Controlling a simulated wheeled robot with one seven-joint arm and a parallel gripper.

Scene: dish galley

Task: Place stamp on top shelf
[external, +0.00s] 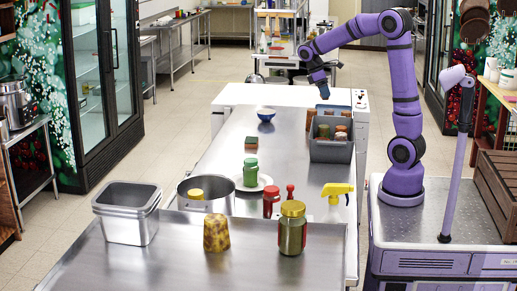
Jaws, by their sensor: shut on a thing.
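My gripper (323,92) is at the far end of the counter, above its surface and pointing down. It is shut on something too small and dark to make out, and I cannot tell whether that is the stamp. A small red knobbed object (290,191) stands on the counter beside a red-lidded jar (271,203); it may be a stamp, but its shape is unclear. A shelved metal rack (280,13) stands at the back, beyond the counter and behind my gripper. I cannot tell if its upper level is the top shelf.
A grey crate (331,153) holding jars stands below and nearer than my gripper. A blue bowl (266,115), a steel pot (206,204), a yellow spray bottle (338,190) and a steel container (127,213) stand on the counters. Mid-counter left of the crate is mostly clear.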

